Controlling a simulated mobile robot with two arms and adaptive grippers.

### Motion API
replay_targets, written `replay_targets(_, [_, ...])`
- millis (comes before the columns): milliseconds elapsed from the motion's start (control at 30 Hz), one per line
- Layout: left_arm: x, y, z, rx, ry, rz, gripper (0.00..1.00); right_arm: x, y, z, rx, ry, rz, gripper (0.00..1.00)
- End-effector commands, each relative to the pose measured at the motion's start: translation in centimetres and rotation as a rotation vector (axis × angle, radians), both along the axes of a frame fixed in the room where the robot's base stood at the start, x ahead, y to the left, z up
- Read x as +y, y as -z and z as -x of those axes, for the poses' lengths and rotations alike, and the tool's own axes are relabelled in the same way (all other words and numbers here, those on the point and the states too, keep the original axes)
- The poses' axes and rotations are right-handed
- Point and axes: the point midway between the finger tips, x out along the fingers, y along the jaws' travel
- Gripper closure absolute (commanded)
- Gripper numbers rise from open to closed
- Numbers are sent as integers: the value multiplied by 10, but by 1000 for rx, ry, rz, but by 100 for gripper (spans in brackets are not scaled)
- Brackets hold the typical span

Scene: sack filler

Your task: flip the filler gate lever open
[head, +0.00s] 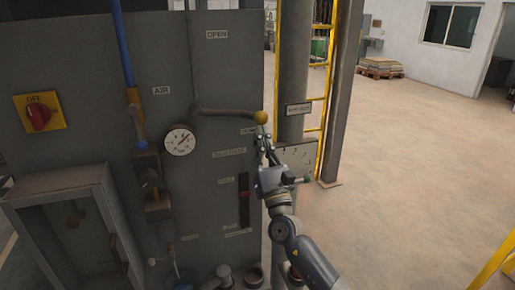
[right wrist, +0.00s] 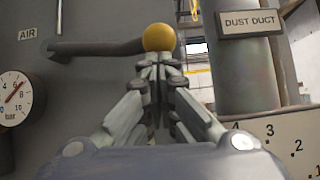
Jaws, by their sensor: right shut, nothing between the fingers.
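The gate lever (head: 228,112) is a dark bar on the grey panel, lying nearly level and running right to a yellow ball knob (head: 261,117). An OPEN label (head: 217,34) is on the panel well above the lever. My right gripper (head: 262,140) is shut and empty, with its fingertips just below the knob. In the right wrist view the fingertips (right wrist: 160,66) point up at the yellow knob (right wrist: 158,37), which shows right above them; I cannot tell whether they touch. The lever bar (right wrist: 97,48) runs left from the knob there. My left gripper is not in view.
A pressure gauge (head: 180,140) and an AIR label (head: 161,90) are left of the lever. A red switch (head: 39,116) is at far left. The dust duct (head: 292,70) stands just right of the knob, by a yellow ladder (head: 325,90). Open floor lies to the right.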

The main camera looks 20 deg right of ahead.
Motion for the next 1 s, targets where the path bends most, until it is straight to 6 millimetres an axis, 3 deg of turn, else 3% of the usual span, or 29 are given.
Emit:
replay_targets(467, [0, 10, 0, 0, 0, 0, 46, -19, -77, 0, -23, 4, 449, 100])
replay_targets(1000, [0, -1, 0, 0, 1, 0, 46, 1, -157, 1, -38, 4, 941, 100])
